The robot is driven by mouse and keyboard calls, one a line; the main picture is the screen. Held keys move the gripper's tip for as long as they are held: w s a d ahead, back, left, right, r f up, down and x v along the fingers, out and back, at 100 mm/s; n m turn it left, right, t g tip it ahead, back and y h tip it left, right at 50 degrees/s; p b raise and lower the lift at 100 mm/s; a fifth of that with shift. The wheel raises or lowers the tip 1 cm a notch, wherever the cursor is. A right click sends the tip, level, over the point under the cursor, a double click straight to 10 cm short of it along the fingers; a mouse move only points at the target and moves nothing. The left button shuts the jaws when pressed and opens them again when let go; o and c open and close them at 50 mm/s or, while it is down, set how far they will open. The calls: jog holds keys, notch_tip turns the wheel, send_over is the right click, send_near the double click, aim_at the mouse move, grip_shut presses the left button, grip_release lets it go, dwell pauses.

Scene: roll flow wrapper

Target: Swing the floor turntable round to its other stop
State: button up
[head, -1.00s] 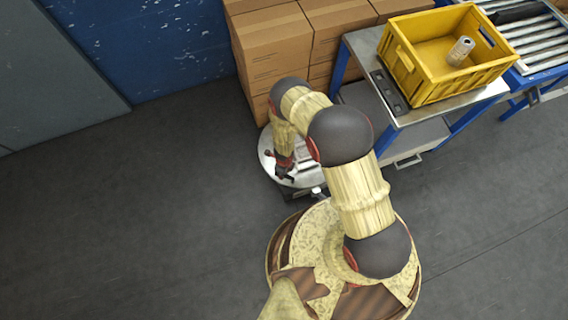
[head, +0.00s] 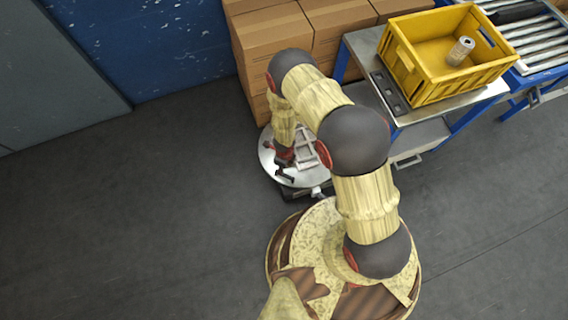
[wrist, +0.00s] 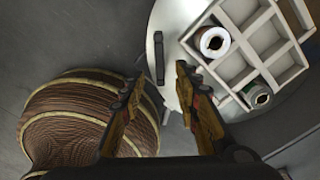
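The floor turntable (head: 267,160) is a pale round disc low on the floor, partly hidden by my arm in the head view. In the wrist view the turntable (wrist: 183,18) carries a white divided rack (wrist: 236,68) at the right. A dark upright handle (wrist: 158,56) stands near its left edge. My gripper (wrist: 157,88) is open and empty above the disc's edge. The handle shows between and beyond its fingertips, apart from them in the picture. In the head view my gripper (head: 285,169) is over the disc, its fingers too small to judge.
The rack holds a white roll (wrist: 213,42) and a green-edged roll (wrist: 257,96). Cardboard boxes (head: 268,45) stand behind the turntable. A bench (head: 418,112) with a yellow crate (head: 425,84) is at the right. The floor to the left is clear.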

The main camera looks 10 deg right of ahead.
jog(key=shift+r, duration=1.35)
